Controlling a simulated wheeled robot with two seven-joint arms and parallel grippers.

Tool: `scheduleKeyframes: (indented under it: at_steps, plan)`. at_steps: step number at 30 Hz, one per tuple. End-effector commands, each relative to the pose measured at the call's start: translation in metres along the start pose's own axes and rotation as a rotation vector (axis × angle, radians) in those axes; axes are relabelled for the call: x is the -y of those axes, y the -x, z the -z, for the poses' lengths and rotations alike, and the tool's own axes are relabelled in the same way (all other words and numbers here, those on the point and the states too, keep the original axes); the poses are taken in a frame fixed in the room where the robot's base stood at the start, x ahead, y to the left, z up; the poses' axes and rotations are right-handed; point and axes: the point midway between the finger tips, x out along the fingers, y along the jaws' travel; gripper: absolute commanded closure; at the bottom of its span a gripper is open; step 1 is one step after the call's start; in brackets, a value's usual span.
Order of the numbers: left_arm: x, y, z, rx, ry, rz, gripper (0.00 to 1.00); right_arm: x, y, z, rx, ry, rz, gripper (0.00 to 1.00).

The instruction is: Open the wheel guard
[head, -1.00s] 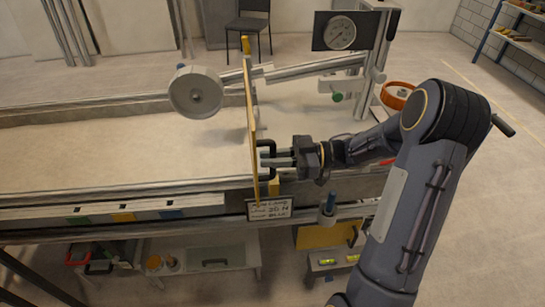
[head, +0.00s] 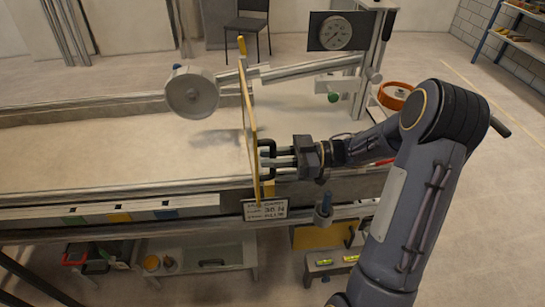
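The wheel guard appears to be the thin yellow panel (head: 249,125), seen nearly edge-on and standing upright across the sandbed's right part. A dark handle (head: 266,146) sticks out from its right face. My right gripper (head: 272,157) points left at this handle, with its fingertips at it. The two fingers show a small gap, but whether they are closed on the handle is unclear. A grey wheel (head: 192,95) hangs left of the panel, above the sand. My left gripper is not in view.
The sandbed (head: 100,152) stretches left, its sand bare. A gauge (head: 330,32) stands at the back right, near an orange ring (head: 394,94). Low benches stand below.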

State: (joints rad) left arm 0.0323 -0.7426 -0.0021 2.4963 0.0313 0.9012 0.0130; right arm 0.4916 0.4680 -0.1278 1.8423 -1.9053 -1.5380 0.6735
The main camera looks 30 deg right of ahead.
Motion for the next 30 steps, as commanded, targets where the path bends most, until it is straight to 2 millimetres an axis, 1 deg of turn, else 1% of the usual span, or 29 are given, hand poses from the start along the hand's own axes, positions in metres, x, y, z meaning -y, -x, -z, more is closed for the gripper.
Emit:
scheduleKeyframes:
  at_steps: [4, 12, 15, 19, 30]
  plan:
    - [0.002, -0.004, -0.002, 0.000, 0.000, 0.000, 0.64, -0.001, 0.015, -0.002, 0.002, 0.003, -0.005, 0.78]
    - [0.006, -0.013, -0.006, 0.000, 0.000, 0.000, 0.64, -0.001, 0.061, -0.003, 0.003, 0.001, -0.005, 0.78]
    - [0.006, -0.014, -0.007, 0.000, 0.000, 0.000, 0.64, -0.001, 0.071, -0.002, 0.002, 0.000, -0.003, 0.78]
    - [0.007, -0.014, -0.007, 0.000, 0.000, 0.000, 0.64, 0.000, 0.078, -0.001, 0.001, 0.000, -0.002, 0.78]
    - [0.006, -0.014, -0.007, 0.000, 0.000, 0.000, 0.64, 0.000, 0.078, 0.000, 0.001, 0.000, -0.001, 0.78]
